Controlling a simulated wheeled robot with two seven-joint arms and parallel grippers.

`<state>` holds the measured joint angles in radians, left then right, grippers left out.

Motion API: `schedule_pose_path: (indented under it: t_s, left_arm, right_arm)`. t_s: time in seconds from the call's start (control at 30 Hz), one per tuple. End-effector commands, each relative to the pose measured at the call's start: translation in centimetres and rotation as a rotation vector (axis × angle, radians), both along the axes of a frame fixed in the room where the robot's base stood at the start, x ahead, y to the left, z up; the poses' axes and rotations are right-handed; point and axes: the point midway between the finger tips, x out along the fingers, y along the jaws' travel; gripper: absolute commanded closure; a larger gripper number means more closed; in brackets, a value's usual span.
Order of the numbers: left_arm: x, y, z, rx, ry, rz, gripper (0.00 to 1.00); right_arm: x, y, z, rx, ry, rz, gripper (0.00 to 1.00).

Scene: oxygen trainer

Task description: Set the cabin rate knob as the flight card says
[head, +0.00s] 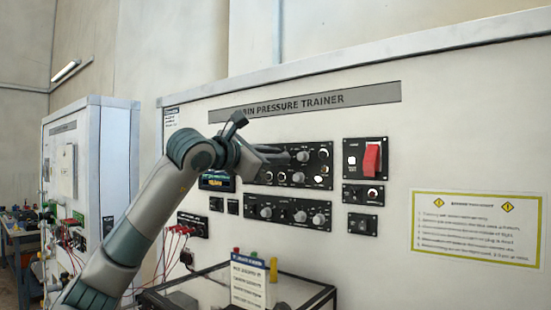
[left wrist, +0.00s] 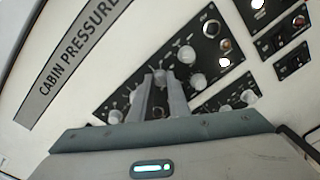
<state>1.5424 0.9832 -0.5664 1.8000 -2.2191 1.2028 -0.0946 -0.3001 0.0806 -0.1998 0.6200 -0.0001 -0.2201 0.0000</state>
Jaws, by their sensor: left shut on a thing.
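The black upper control panel (head: 320,167) is on the white trainer board under the "CABIN PRESSURE TRAINER" title strip. My left gripper (head: 285,155) reaches in from the left and covers the panel's left part. In the left wrist view, the two fingers are closed around a round grey knob (left wrist: 160,77). This knob is mostly hidden, and its label and pointer cannot be read. Another grey knob (head: 302,156) is just right of the fingers, untouched. A white card with blue print (head: 248,284) stands below; its text is too small to read. My right gripper is not in view.
A lower panel (head: 290,211) with several knobs is just beneath. A red guarded switch (head: 371,158) and small switch panels are to the right. A yellow-bordered notice (head: 476,229) is farther right. A dark-framed glass case (head: 300,291) juts out below.

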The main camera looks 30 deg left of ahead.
Motion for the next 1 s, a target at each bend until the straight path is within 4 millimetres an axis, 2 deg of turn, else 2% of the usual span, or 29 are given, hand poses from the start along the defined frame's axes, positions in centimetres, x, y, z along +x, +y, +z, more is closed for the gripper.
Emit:
schedule_pose_path:
  t_s: [0.3,0.33,0.4,0.77,1.0]
  left_arm:
    - [0.0,0.0,0.1,0.001,-0.001,-0.001,1.00]
    - [0.0,0.0,0.1,0.001,-0.001,-0.001,0.80]
    - [0.0,0.0,0.1,0.001,-0.001,-0.001,0.66]
    - [-0.1,0.0,0.0,0.001,-0.001,-0.001,0.66]
    - [-1.8,0.2,-0.1,0.001,-0.003,0.001,0.66]
  right_arm:
    - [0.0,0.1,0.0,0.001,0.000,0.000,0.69]
    - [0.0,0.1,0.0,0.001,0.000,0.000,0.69]
    - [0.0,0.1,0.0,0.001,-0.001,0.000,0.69]
    - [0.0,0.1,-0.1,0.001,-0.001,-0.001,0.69]
    - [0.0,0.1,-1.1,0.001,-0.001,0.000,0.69]
